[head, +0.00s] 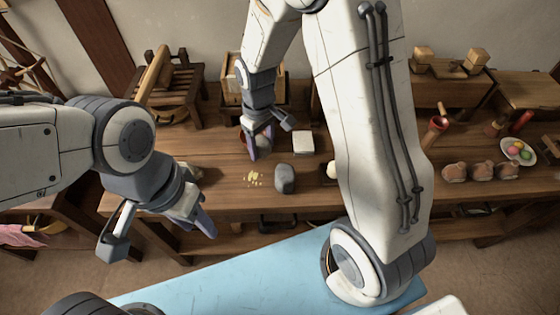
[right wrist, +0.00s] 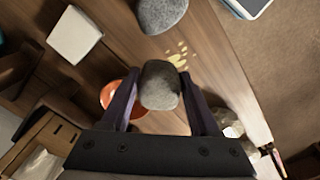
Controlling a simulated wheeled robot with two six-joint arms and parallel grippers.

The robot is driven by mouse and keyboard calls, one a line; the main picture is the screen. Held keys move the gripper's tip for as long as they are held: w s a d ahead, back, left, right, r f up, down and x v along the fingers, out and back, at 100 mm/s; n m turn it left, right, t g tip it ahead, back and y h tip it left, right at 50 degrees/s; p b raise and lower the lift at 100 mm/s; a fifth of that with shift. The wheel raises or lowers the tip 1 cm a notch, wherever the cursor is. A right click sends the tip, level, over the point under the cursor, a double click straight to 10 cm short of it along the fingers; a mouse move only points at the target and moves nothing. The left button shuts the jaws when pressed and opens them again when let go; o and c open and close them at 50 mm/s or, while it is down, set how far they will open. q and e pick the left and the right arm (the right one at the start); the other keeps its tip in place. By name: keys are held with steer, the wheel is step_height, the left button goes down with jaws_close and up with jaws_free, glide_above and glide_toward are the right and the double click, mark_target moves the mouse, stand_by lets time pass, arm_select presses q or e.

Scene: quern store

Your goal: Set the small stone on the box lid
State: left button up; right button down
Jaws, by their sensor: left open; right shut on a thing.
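The small stone (right wrist: 160,85) is round and grey-brown. My right gripper (right wrist: 165,102) is shut on it, with a dark finger on each side. In the head view my right gripper (head: 262,145) is over the back part of the wooden table, and its own fingers mostly hide the stone. A larger grey stone (head: 284,179) stands on the table in front of it, apart from the gripper. A white square block (head: 303,142) lies to its right. I cannot tell which surface is the box lid. My left gripper (head: 158,236) is open and empty near the table's front left edge.
An orange bowl (right wrist: 108,95) lies partly behind the held stone. Yellow crumbs (head: 254,178) are scattered beside the larger stone. A wooden box (head: 232,92) stands at the back. Brown lumps (head: 481,171) and a plate of coloured balls (head: 517,151) are at the right.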

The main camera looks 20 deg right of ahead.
mark_target(264, 172)
step_height(264, 172, down, 8)
steer(key=shift+f+b, duration=0.2)
steer(key=shift+b, duration=0.15)
steer(key=shift+f, duration=0.1)
steer(key=c, duration=0.5)
jaws_free()
steer(key=shift+f, duration=0.1)
steer(key=shift+c, duration=0.2)
steer(key=o, duration=0.4)
